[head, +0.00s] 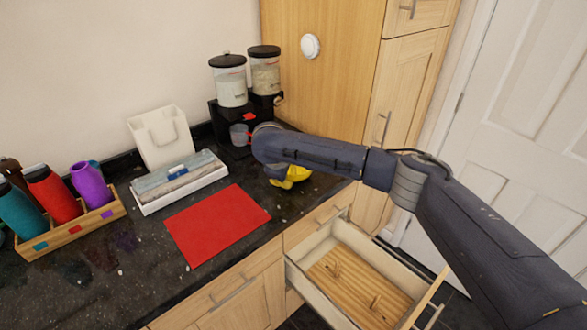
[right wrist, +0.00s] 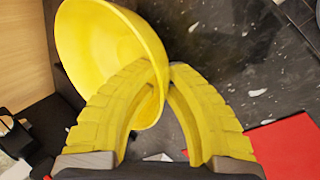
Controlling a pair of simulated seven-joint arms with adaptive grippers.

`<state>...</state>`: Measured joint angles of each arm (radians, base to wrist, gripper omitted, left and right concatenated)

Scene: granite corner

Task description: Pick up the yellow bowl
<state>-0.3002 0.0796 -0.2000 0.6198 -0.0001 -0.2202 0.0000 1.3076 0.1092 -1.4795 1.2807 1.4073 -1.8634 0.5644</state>
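The yellow bowl (right wrist: 100,45) fills the upper left of the right wrist view, with its inside showing and its rim tilted. In the head view the bowl (head: 299,173) is mostly hidden behind my right arm, near the counter's front edge beside the wooden cabinet. My right gripper (right wrist: 166,68) has yellow fingers that come together at the bowl's rim, one finger overlapping the bowl's inside and the other beyond the rim. It looks shut on the rim. In the head view the right gripper (head: 279,183) is partly covered by its wrist. My left gripper is not in view.
A red mat (head: 217,223) lies left of the bowl. An open drawer (head: 340,270) juts out below the counter. A bottle crate (head: 75,228) is far left.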

